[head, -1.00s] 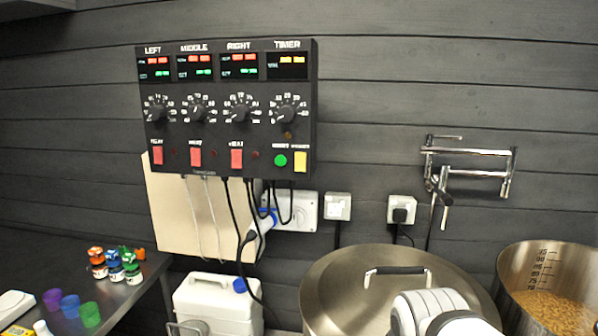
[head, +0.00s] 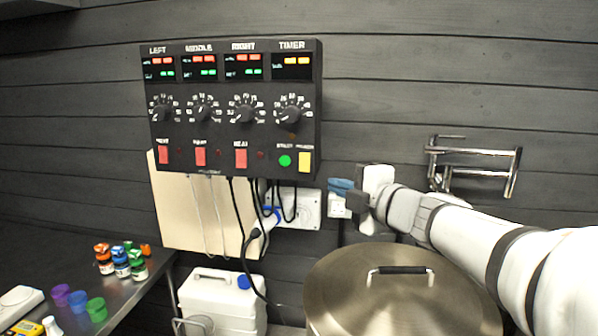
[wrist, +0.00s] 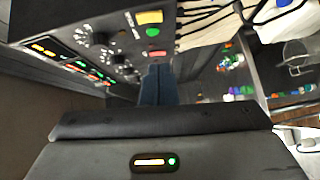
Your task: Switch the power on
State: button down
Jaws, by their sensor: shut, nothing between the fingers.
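A black control box (head: 235,110) hangs on the wall, with lit displays along its top and a row of knobs below. Along its bottom are red switches, a green button (head: 285,160) and a yellow switch (head: 304,162). My gripper (head: 338,190) is shut and empty, its blue fingers pointing left, to the lower right of the box. It partly covers a small white wall switch or socket (head: 337,212). The wrist view shows my shut fingers (wrist: 158,85) with the control box (wrist: 85,40) beyond.
A large lidded steel pot (head: 400,300) stands below my arm. A white canister (head: 222,297) and hanging black cables (head: 238,210) are to the left. A side table (head: 140,290) holds small jars and cups.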

jog(key=shift+a, duration=0.15)
jog(key=p, duration=0.3)
send_near(300, 169)
jog(key=a+x, duration=0.1)
jog(key=x, duration=0.4)
jog(key=shift+w+d+f, duration=0.1)
jog(key=shift+w+d, duration=0.15)
jog(key=shift+w, duration=0.15)
